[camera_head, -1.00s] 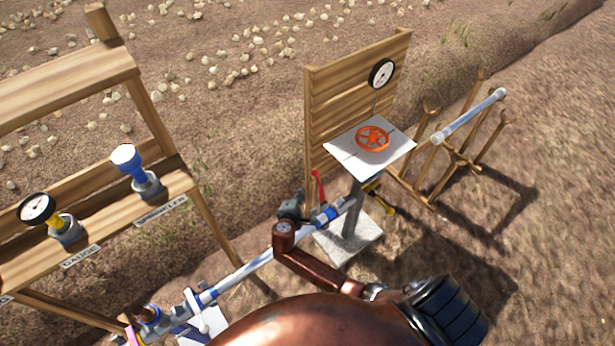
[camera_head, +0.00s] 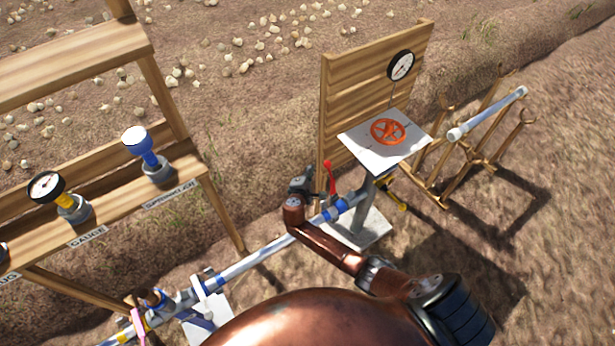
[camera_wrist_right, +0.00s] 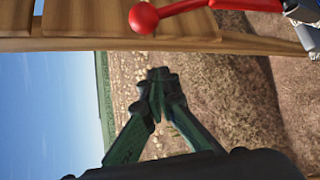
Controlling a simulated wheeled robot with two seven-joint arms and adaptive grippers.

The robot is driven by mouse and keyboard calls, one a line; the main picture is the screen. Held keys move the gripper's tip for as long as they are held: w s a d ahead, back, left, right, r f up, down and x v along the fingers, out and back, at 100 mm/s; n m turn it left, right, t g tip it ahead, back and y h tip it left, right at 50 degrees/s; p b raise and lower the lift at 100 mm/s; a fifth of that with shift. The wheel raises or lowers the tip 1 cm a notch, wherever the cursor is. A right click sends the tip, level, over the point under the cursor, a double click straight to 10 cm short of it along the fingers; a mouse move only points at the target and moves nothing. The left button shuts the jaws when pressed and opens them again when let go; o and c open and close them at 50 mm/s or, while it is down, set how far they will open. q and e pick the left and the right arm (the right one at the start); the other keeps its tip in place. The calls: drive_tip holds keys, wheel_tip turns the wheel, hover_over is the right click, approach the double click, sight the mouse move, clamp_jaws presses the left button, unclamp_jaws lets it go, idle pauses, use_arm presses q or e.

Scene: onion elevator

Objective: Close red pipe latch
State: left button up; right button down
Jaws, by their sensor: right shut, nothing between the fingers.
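The red latch (camera_head: 330,177) stands up from the pipe (camera_head: 265,252) in the head view, next to a blue fitting. In the right wrist view the red latch (camera_wrist_right: 172,12) shows a ball end and a lever at the top edge, partly cut off. My right gripper (camera_head: 302,185) is just left of the red latch in the head view. Its fingers meet in the right wrist view (camera_wrist_right: 160,80), shut and empty, and a visible space separates them from the latch ball. My left gripper is not in view.
A yellow handle (camera_head: 395,199) is to the right. A wooden shelf (camera_head: 110,222) holds a gauge and a blue sprinkler at left. A pipe rack (camera_head: 470,175) stands at right.

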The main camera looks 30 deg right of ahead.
drive_tip(key=d, duration=0.2)
drive_tip(key=s+d, duration=0.1)
drive_tip(key=d, duration=0.1)
drive_tip(key=shift+r+p, duration=0.35)
drive_tip(key=shift+r, duration=0.05)
drive_tip(key=shift+a, duration=0.1)
